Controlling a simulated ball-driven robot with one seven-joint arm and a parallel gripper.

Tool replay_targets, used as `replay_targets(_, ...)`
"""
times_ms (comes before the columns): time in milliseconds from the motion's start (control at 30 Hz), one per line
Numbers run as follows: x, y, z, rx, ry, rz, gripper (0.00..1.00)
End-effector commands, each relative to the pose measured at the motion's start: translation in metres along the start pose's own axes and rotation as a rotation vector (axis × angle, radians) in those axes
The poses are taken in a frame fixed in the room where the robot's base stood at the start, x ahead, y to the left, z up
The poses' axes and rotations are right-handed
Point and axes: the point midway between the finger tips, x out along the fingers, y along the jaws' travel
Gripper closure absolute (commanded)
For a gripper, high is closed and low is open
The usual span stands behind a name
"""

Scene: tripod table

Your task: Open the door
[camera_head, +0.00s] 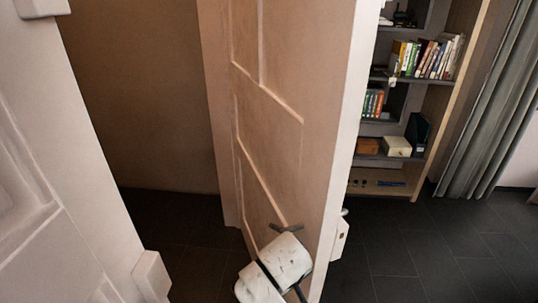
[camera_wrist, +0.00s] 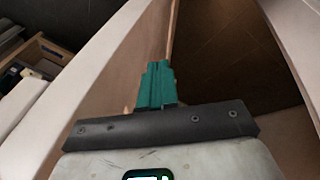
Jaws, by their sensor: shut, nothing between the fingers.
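The door (camera_head: 275,110), a pale panelled leaf, stands ajar in the middle of the head view, with its white edge towards the right. It also shows in the wrist view (camera_wrist: 85,75), left of the fingers. My gripper (camera_wrist: 157,72) has its teal fingers shut together with nothing between them. The fingers are close beside the door face; whether they touch it I cannot tell. In the head view my white wrist (camera_head: 285,258) is low against the door and hides part of it. No handle is clearly recognisable.
A second white panelled surface (camera_head: 60,190) fills the left side. Dark tiled floor (camera_head: 175,235) shows in the gap between it and the door. Beyond the door at right are a bookshelf (camera_head: 433,105), a grey curtain (camera_head: 490,110) and open floor (camera_head: 430,250).

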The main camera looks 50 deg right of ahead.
Motion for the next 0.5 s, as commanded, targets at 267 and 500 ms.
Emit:
replay_targets(267,-0.094,0.033,-0.119,0.138,0.06,0.145,1.0)
replay_targets(500,-0.192,0.06,-0.197,0.269,0.093,0.243,1.0)
